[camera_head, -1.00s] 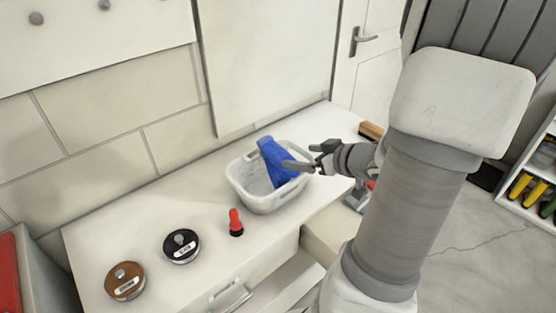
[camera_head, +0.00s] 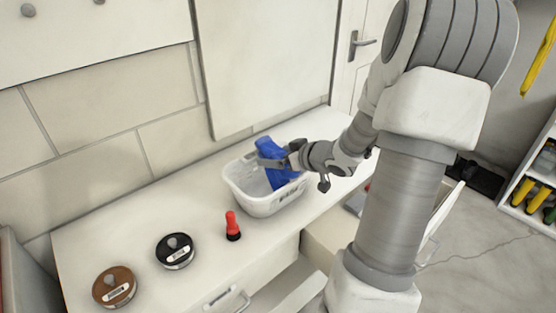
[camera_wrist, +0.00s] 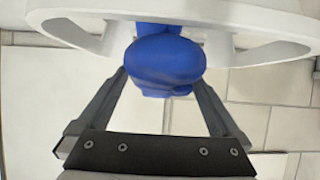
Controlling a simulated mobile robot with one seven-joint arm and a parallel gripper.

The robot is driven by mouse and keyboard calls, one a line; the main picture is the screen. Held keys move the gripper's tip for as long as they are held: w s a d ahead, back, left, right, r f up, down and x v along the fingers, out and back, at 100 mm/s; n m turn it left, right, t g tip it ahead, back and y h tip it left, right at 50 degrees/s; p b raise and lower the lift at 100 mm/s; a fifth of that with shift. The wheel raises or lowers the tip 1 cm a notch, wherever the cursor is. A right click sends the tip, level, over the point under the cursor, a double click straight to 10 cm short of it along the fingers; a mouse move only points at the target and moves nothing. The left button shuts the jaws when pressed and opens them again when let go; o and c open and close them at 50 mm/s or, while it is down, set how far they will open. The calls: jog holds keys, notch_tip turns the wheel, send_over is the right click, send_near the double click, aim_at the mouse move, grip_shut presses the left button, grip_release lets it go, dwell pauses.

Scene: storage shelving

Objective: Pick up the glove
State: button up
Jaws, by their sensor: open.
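The blue glove (camera_head: 268,147) stands partly up out of a white basket (camera_head: 262,205) on the counter, leaning on its rim. It also shows in the wrist view (camera_wrist: 165,62), its rounded end between the two fingers. My gripper (camera_head: 278,156) is at the glove over the basket, its fingers on either side of it. In the wrist view my gripper (camera_wrist: 163,78) is open, with a gap visible beside the glove. Whether a finger touches the glove I cannot tell. The lower part of the glove is hidden by the basket and gripper.
A red and black small item (camera_head: 233,226), a black round tin (camera_head: 176,251) and a brown round tin (camera_head: 114,287) stand left of the basket on the white counter (camera_head: 205,215). An open drawer is below. The wall is close behind. A shelf (camera_head: 540,180) stands at right.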

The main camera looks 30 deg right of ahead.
jog(key=shift+r, duration=0.1)
jog(key=c, duration=1.5)
jog(key=shift+r+p, duration=0.35)
jog(key=shift+r, duration=0.2)
notch_tip(320, 180, up, 4)
jog(key=shift+s+d+f+p, duration=0.1)
jog(key=shift+p, duration=1)
jog(key=s+d+r+p, duration=0.1)
jog(key=s+d+r, duration=0.1)
jog(key=s, duration=0.1)
jog(key=s+d+r+p, duration=0.1)
jog(key=s+d+r, duration=0.1)
jog(key=s, duration=0.1)
jog(key=s+d+r+p, duration=0.2)
jog(key=s, duration=0.1)
jog(key=shift+s+d, duration=0.15)
jog(key=shift+s, duration=0.15)
